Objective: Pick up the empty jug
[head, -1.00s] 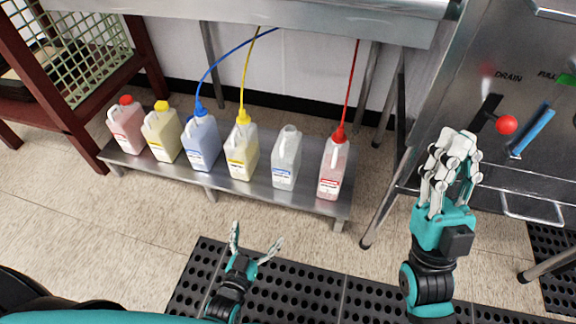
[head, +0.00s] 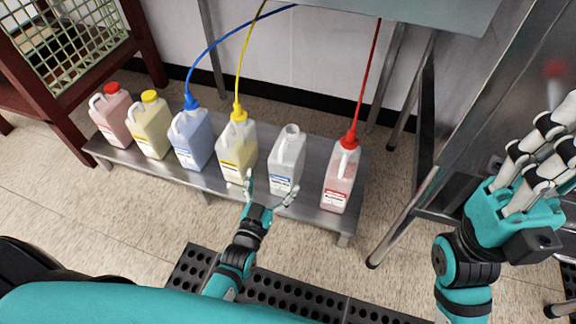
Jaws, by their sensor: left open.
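The empty jug (head: 288,150) is whitish and clear, with an open mouth, no cap and no tube, and a blue-and-white label low on its front. It stands upright on a low metal shelf (head: 222,183), between the yellow-tube jug and the red-tube jug. My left gripper (head: 269,186) is open and empty, its fingers spread in front of the lower left part of the empty jug. Whether a finger touches the jug I cannot tell. My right gripper (head: 540,150) is raised at the right edge, partly cut off, away from the jugs.
The yellow-tube jug (head: 238,148) stands close left of the empty jug, the red-tube jug (head: 341,178) close right. Further left are the blue-tube jug (head: 192,140), a yellow-capped jug (head: 150,127) and a red-capped jug (head: 111,117). A black perforated mat (head: 300,298) lies in front.

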